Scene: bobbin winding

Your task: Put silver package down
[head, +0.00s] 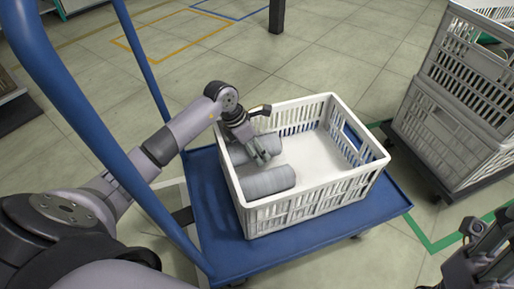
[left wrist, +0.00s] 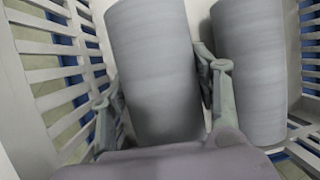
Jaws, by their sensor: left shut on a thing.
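Two silver packages, grey rolls, are in the left part of a white crate (head: 315,199) in the head view. My left gripper (head: 262,151) is inside the crate, shut on the farther silver package (head: 240,151). In the left wrist view, my left gripper's fingers (left wrist: 158,92) straddle this held package (left wrist: 155,60). The other silver package (head: 268,181) lies nearer the crate's front; it also shows in the left wrist view (left wrist: 252,70), close beside the right finger. Whether the held package touches the crate floor cannot be told. My right gripper (head: 480,245) is at the lower right corner, apart from the crate.
The crate stands on a blue cart (head: 310,237) with a blue tubular handle (head: 62,85). The crate's right half is empty. Stacked grey-white crates (head: 450,120) stand on a dolly at the right. Open tiled floor with coloured lines lies around.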

